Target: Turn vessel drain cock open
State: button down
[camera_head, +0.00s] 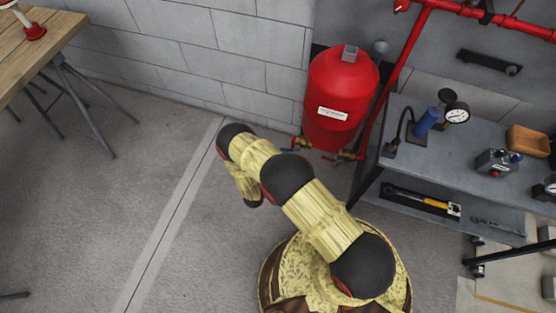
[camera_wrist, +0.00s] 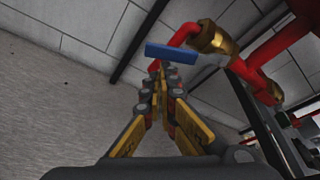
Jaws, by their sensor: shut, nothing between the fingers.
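The red vessel (camera_head: 340,95) stands against the wall in the head view, with small brass fittings low at its base. In the wrist view, a blue lever handle (camera_wrist: 171,54) lies near a brass valve body (camera_wrist: 212,38) and a red elbow pipe. This appears to be the drain cock; its small fitting also shows at the vessel's lower left in the head view (camera_head: 299,143). My gripper (camera_wrist: 159,84) is shut and empty, its tips just below the blue handle in the picture. I cannot tell whether they touch it.
A second brass fitting (camera_head: 346,155) sits at the vessel's lower right. A red pipe (camera_head: 402,60) rises beside the vessel. A grey workbench (camera_head: 440,150) with gauges and tools stands to the right. A wooden table (camera_head: 50,45) is at the far left. Floor between is clear.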

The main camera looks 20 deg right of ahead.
jog(key=shift+w+a+r+p, duration=0.25)
jog(key=shift+a+r, duration=0.1)
jog(key=shift+r, duration=0.35)
jog(key=shift+w+a+r+p, duration=0.25)
jog(key=shift+a+r, duration=0.05)
jog(key=shift+r, duration=0.45)
